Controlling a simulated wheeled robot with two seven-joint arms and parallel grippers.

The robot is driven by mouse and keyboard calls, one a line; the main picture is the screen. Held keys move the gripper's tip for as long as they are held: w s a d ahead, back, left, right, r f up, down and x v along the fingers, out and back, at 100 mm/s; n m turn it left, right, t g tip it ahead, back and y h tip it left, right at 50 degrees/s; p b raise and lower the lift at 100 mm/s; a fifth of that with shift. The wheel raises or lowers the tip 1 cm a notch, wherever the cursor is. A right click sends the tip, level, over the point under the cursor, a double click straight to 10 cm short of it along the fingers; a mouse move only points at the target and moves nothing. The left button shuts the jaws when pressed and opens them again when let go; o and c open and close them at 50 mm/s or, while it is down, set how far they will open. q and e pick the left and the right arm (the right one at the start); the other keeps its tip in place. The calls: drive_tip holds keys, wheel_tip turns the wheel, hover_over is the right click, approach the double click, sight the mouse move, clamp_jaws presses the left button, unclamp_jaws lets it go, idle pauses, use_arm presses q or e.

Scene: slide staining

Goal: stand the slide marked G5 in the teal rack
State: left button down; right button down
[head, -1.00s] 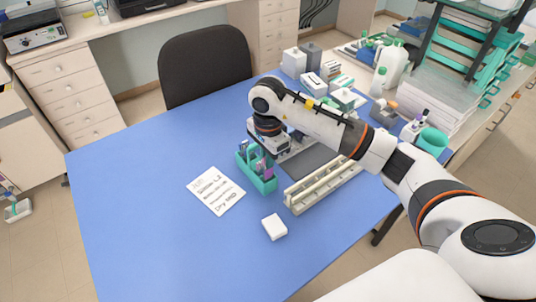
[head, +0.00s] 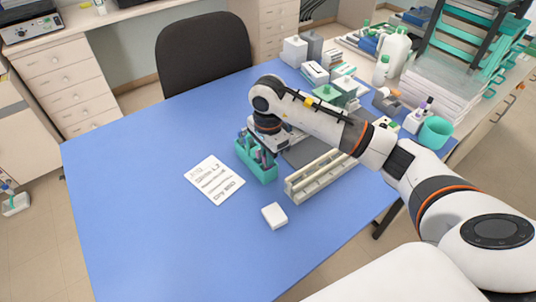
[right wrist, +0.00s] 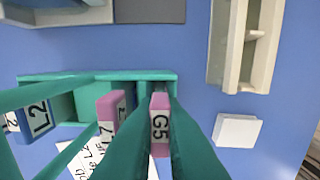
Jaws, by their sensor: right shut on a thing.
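The teal rack (head: 262,173) stands on the blue table; it also shows in the right wrist view (right wrist: 90,77). My right gripper (right wrist: 160,104) is shut on the slide marked G5 (right wrist: 159,128), which has a pink label end. The slide is at the right end of the rack in the right wrist view; how deep it sits is hidden by the fingers. Another pink-ended slide (right wrist: 111,108) and a blue-ended slide marked L2 (right wrist: 38,118) stand in the rack to its left. In the head view my right wrist covers the fingertips. My left gripper is out of view.
A cream slotted holder (head: 318,178) lies right of the rack, close to it. Bottles and boxes crowd the back right. The table's left side is clear.

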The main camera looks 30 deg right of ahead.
drive_tip(key=shift+f+b, duration=0.3)
drive_tip(key=shift+b, duration=0.1)
idle(0.4)
drive_tip(key=c, duration=1.5)
unclamp_jaws()
drive_tip(key=shift+o, duration=0.2)
drive_tip(key=shift+r, duration=0.1)
wheel_tip(320, 180, up, 12)
drive_tip(key=b, duration=0.1)
